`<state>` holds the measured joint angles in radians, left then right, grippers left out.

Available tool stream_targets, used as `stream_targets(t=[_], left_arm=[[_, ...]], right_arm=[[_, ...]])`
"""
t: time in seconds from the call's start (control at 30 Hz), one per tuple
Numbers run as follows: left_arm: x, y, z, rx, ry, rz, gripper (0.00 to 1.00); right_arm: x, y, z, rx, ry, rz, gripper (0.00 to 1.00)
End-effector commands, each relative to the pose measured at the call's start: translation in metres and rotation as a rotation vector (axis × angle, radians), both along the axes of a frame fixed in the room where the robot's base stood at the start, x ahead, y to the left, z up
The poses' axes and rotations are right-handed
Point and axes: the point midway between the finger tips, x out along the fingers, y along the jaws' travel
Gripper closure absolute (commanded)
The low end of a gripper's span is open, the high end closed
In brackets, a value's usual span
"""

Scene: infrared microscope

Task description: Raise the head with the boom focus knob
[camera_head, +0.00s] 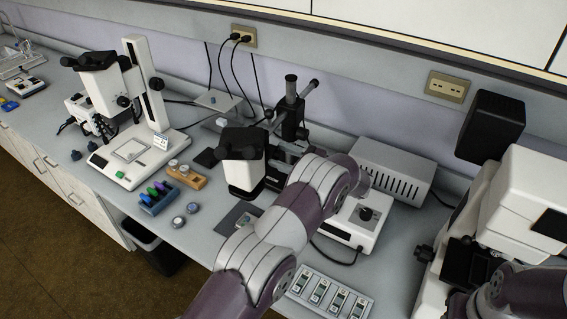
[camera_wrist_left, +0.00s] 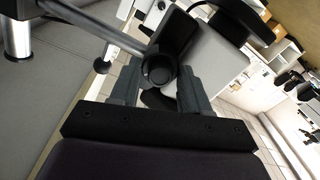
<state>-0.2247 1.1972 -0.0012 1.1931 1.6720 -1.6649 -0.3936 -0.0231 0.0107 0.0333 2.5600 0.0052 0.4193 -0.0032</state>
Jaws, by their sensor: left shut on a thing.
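The boom microscope's head (camera_head: 243,178) is white below with a black top, and hangs over the bench in the middle of the head view. Its dark boom stand post (camera_head: 291,88) rises behind it. In the left wrist view, a round dark focus knob (camera_wrist_left: 159,72) sits between the fingers of my left gripper (camera_wrist_left: 158,82), which is shut on it. In the head view my left arm covers part of the area right of the microscope head. My right gripper is not in view; only part of my right arm shows at the lower right.
A white stereo microscope (camera_head: 120,165) stands at left. A tube rack (camera_head: 158,203) and an orange block (camera_head: 187,178) stand near the boom microscope. A white control box (camera_head: 352,228), a vented box (camera_head: 393,168) and a slide tray (camera_head: 325,292) lie right. A large instrument (camera_head: 500,190) stands far right.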

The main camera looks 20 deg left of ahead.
Motion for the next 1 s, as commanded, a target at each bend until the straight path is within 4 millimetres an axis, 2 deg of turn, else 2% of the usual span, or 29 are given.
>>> stream_targets(t=[0.03,0.5,0.7,1.0], left_arm=[[0.0,0.0,-0.007,-0.004,-0.043,0.0,0.84],[-0.001,0.0,-0.008,-0.041,-0.456,0.0,0.84],[-0.001,0.0,-0.007,-0.051,-0.582,0.0,0.84],[-0.001,0.0,-0.003,-0.06,-0.685,0.001,0.84]], right_arm=[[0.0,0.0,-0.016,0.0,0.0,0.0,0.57],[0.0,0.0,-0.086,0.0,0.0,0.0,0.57],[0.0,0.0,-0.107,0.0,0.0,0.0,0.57],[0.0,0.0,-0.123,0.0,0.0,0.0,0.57]])
